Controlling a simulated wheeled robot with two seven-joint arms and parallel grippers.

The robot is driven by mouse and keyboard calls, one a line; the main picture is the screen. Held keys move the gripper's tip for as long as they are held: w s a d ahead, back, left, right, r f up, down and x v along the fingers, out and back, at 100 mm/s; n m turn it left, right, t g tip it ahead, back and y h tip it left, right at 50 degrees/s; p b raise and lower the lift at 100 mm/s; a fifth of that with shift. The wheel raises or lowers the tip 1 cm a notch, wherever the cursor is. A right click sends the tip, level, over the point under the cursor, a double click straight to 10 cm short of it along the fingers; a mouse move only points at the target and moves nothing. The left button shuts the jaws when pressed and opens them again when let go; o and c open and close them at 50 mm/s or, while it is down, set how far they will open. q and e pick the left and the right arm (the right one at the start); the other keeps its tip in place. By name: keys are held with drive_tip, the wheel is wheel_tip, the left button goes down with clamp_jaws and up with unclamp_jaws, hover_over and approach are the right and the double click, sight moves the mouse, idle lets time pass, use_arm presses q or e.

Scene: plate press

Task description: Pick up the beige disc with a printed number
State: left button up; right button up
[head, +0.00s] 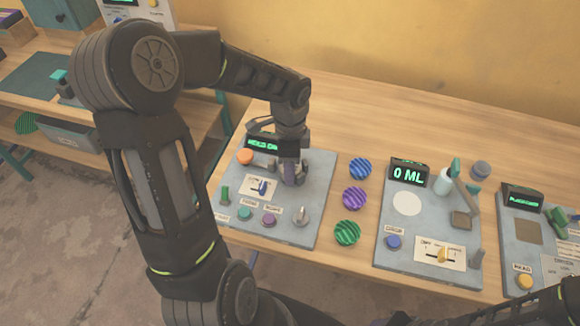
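I cannot make out a beige disc with a printed number in the head view. My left arm comes in from the left, and my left gripper (291,178) points down over the left grey panel (315,205). Its fingers are small and partly overlapped by panel parts, so I cannot tell whether they are open or hold something. A pale round spot (407,203) lies flat on the middle panel (388,255), with no number visible on it. My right gripper is not clearly in view; only dark arm parts show at the bottom edge.
Blue (360,168), purple (354,198) and green (347,232) striped round pieces lie between the panels. The middle panel has a 0 ML display (408,173). A third panel (510,258) stands at right. Bare wooden table (345,115) lies behind. A shelf (70,140) stands at left.

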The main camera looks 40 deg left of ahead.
use_arm(q)
wheel_tip(320, 180, up, 10)
drive_tip(key=b, duration=0.1)
idle(0.4)
drive_tip(key=shift+r, duration=0.1)
idle(0.4)
